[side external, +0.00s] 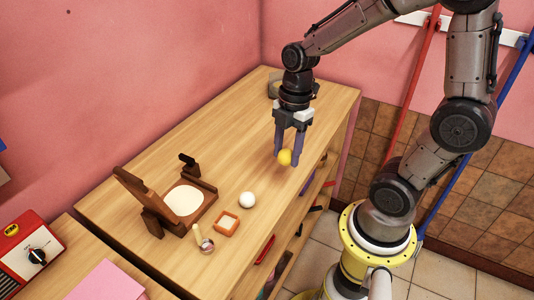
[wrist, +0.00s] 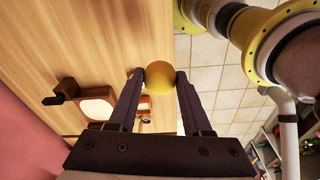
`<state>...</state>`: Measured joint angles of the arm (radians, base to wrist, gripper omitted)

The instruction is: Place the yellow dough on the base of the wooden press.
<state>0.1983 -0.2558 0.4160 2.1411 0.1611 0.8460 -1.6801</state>
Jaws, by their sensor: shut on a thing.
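The yellow dough (side external: 284,157) is a small ball held between the fingertips of my gripper (side external: 287,152). In the wrist view the ball (wrist: 160,79) sits between the two dark fingers of my gripper (wrist: 160,82). The wooden press (side external: 154,212) stands open on the shelf top at the left, its dark lid tilted up. Its base carries a round pale disc (side external: 184,200). In the wrist view the press base (wrist: 84,100) shows at the lower left, partly hidden by a finger. My gripper is to the right of the press and apart from it.
A white ball (side external: 247,199), a small orange-framed square dish (side external: 226,223) and a small tool with a light handle (side external: 199,235) lie near the press. A grey bowl (side external: 274,90) stands at the back. The wooden top (side external: 235,135) is clear between my gripper and the press.

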